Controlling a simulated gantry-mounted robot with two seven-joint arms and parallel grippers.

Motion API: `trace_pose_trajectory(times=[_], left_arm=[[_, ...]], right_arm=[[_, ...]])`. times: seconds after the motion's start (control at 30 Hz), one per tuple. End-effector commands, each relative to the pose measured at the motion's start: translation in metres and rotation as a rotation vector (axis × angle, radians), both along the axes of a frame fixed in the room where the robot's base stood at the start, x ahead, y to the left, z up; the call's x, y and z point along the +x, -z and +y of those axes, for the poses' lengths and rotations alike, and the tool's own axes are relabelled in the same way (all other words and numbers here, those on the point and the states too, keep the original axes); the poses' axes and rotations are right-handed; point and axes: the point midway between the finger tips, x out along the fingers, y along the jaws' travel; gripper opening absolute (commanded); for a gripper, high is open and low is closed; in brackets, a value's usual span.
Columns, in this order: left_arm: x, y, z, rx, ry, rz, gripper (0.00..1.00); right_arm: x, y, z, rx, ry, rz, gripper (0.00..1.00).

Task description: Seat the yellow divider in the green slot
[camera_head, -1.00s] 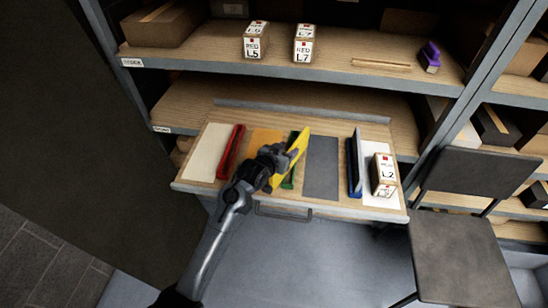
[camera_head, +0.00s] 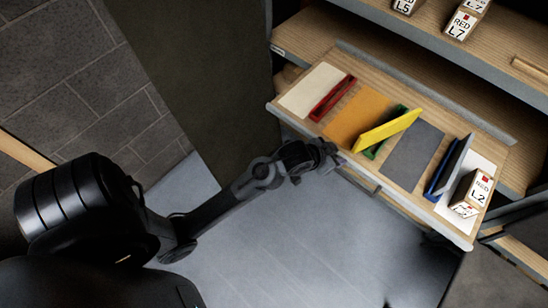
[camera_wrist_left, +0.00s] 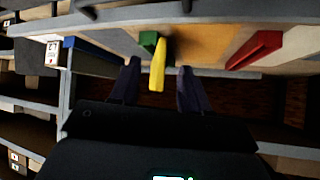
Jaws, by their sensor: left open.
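The yellow divider (camera_head: 388,130) is at the green slot (camera_head: 374,151) in the pulled-out drawer. It leans and crosses the slot's line at an angle, so it is not upright in line with it. Whether its lower edge is inside the slot is hidden. The wrist view shows the yellow divider (camera_wrist_left: 157,66) with its near end sticking out in front of the green slot (camera_wrist_left: 149,41). My left gripper (camera_head: 331,154) is open and empty, just outside the drawer's front edge and apart from the divider. My right gripper is not in view.
The drawer (camera_head: 292,118) also has a red slot (camera_head: 333,99) at left and a blue slot (camera_head: 436,181) with a grey divider (camera_head: 456,162) at right. Labelled boxes (camera_head: 474,190) stand at its right end. A handle (camera_head: 360,182) is on its front. Open floor lies before it.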

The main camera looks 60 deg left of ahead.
Motion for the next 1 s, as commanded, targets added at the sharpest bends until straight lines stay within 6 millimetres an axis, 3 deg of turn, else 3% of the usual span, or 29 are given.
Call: trace_pose_trajectory(times=[0.03, 0.2, 0.3, 0.4, 0.57, 1.0], left_arm=[[-0.035, 0.015, -0.002, 0.018, 0.002, 0.081, 0.46], [-0.137, 0.041, -0.007, 0.051, 0.011, 0.324, 0.46], [-0.184, 0.046, -0.010, 0.059, 0.020, 0.436, 0.46], [-0.216, 0.046, -0.013, 0.059, 0.028, 0.513, 0.46], [-0.237, 0.045, -0.014, 0.061, 0.035, 0.565, 0.46], [-0.237, 0.037, -0.014, 0.060, 0.034, 0.566, 0.46]], right_arm=[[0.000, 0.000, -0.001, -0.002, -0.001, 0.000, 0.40], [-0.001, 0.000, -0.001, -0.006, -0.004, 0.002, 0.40], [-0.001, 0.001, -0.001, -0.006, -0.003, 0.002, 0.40], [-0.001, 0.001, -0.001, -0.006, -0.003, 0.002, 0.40], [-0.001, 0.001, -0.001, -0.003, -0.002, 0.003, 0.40], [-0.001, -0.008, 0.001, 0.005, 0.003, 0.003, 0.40]])
